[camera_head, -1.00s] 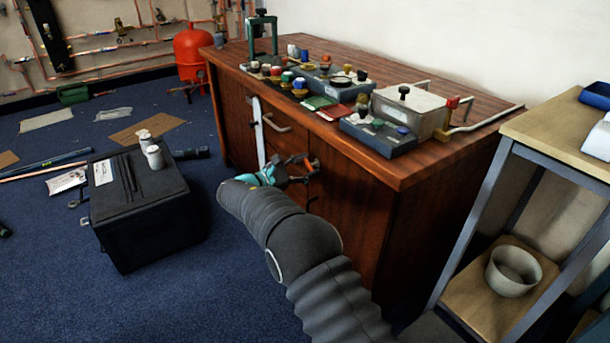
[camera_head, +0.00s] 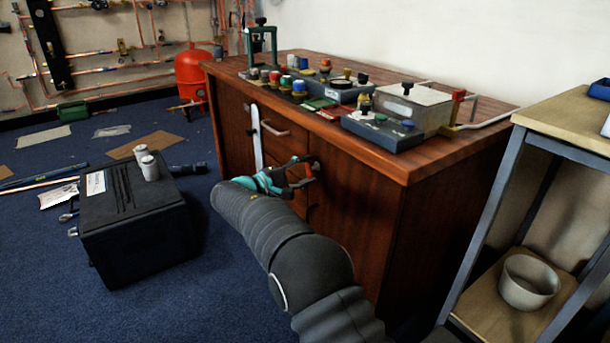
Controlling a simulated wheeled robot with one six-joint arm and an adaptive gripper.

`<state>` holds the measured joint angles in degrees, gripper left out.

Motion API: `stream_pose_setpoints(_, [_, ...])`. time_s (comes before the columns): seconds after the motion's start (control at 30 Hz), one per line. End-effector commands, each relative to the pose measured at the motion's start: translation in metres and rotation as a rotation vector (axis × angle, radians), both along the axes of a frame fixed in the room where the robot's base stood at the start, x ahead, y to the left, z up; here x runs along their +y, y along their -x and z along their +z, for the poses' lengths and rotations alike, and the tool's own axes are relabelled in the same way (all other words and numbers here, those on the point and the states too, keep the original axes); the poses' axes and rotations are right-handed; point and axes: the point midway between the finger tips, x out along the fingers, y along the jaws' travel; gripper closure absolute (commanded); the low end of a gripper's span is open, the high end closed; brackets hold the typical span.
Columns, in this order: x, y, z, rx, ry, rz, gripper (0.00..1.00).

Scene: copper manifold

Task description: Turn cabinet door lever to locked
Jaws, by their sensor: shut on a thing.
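The brown wooden cabinet (camera_head: 352,211) stands in the middle, its door front facing left.
A curved handle (camera_head: 275,130) is just above left of my gripper. Valves and boxes crowd the cabinet top. A black case (camera_head: 135,225) stands on the blue floor at left. A shelf rack (camera_head: 487,215) with a bowl (camera_head: 528,282) stands at right.

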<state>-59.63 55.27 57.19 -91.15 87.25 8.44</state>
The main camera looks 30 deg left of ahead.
Motion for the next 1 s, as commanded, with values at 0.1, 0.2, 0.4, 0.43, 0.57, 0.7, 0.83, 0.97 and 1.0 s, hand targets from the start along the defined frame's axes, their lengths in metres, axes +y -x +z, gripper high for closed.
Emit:
stream_pose_setpoints(0.1, [0.0002, -0.0002, -0.0004, -0.037, -0.073, 0.002, 0.81])
stream_pose_setpoints(0.2, [0.0002, -0.0002, -0.0005, -0.064, -0.125, 0.002, 0.81])
stream_pose_setpoints(0.4, [0.0002, -0.0003, -0.0007, -0.101, -0.195, 0.001, 0.81])
stream_pose_setpoints(0.43, [0.0002, -0.0003, -0.0007, -0.104, -0.202, 0.001, 0.81])
stream_pose_setpoints(0.57, [0.0002, -0.0003, -0.0008, -0.115, -0.223, 0.001, 0.81])
stream_pose_setpoints(0.7, [0.0002, -0.0003, -0.0009, -0.12, -0.232, 0.001, 0.81])
stream_pose_setpoints(0.83, [0.0002, -0.0002, -0.001, -0.121, -0.234, 0.001, 0.81])
stream_pose_setpoints(0.97, [0.0002, -0.0002, -0.0011, -0.12, -0.234, 0.001, 0.81])
stream_pose_setpoints(1.0, [0.0002, -0.0002, -0.0011, -0.12, -0.234, 0.001, 0.81])
